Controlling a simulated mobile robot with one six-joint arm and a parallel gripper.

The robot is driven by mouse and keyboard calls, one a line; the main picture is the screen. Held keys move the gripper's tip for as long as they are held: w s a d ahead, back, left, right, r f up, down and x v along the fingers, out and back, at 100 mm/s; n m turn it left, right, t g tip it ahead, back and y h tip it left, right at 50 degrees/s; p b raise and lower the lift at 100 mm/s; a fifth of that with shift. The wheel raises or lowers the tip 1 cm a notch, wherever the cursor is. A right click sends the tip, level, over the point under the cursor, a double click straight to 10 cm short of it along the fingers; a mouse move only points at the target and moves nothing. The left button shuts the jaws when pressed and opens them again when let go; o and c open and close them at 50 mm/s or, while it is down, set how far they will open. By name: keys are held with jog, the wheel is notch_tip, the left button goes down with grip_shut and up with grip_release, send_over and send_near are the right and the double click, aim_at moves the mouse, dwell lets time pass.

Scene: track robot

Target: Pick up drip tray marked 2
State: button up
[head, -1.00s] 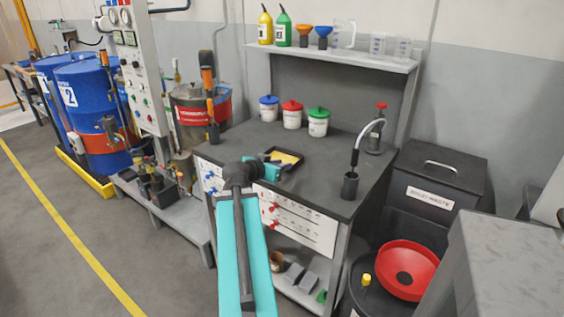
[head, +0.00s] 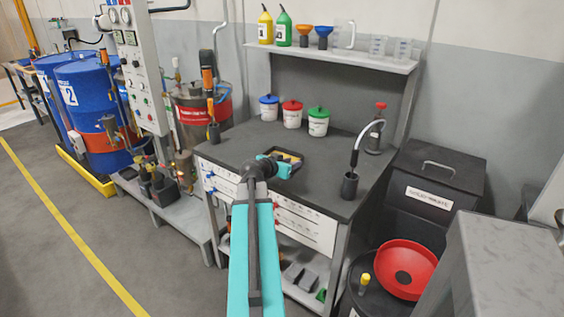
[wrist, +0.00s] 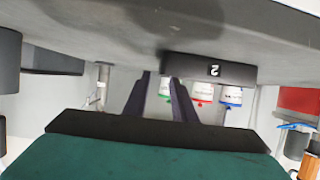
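The drip tray marked 2 is a shallow black tray. It lies on the dark bench top, with yellow inside, in the head view (head: 300,161). The wrist view is upside down and shows the tray's black side with a white 2 (wrist: 235,73). My gripper (wrist: 158,76) is open, with a gap between its two dark fingers. Its tips point towards the left end of the tray's side; I cannot tell whether they touch it. In the head view my teal gripper (head: 282,164) is at the tray's near left and hides part of it.
Blue, red and green-lidded pots (head: 291,114) stand behind the tray on the bench top (head: 232,147). A curved spout (head: 357,150) stands to the right. A tall orange-handled tool (head: 210,95) stands at the bench's left edge. The bench top around the tray is mostly clear.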

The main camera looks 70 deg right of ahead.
jog(key=shift+p+x, duration=0.8)
jog(key=shift+x, duration=1.8)
jog(key=shift+s+r, duration=0.1)
grip_shut()
